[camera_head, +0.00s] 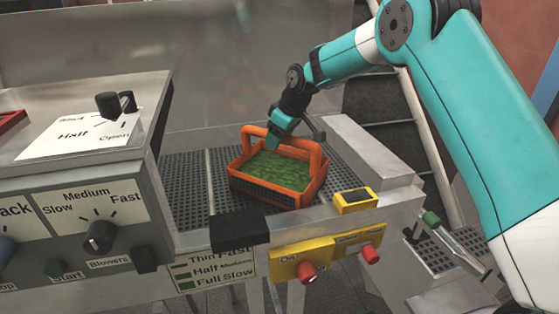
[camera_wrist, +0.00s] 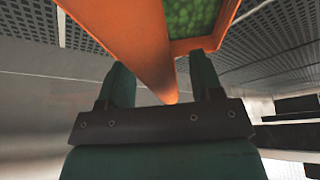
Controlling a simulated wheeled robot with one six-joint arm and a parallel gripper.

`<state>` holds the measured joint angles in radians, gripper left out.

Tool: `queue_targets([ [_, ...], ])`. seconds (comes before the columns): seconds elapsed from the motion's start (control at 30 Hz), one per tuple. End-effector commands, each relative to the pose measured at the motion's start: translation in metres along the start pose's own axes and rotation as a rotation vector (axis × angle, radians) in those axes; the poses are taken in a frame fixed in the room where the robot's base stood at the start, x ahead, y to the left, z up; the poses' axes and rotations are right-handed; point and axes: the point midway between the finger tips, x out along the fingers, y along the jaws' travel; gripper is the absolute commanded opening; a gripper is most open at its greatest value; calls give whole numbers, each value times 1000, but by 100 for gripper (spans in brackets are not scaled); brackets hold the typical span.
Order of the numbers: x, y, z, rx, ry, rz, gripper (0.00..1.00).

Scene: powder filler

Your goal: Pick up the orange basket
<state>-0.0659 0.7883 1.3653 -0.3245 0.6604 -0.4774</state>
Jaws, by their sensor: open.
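The orange basket (camera_head: 272,172), filled with something green and fitted with an arched orange handle (camera_head: 290,142), sits upright on the dark perforated surface. Whether the fingers touch the bar I cannot tell.
The perforated surface (camera_head: 183,185) has a metal rim in front. A control panel with a black knob (camera_head: 99,236) stands at left. A yellow box with red buttons (camera_head: 302,258) hangs at the front, and a small yellow box (camera_head: 355,200) sits on the right rim.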

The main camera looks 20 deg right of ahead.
Motion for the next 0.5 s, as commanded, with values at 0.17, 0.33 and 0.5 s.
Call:
queue_targets([
  [0.17,0,0,0,0,1,1,57],
  [0.33,0,0,0,0,1,0,18],
  [0.5,0,0,0,0,1,0,0],
])
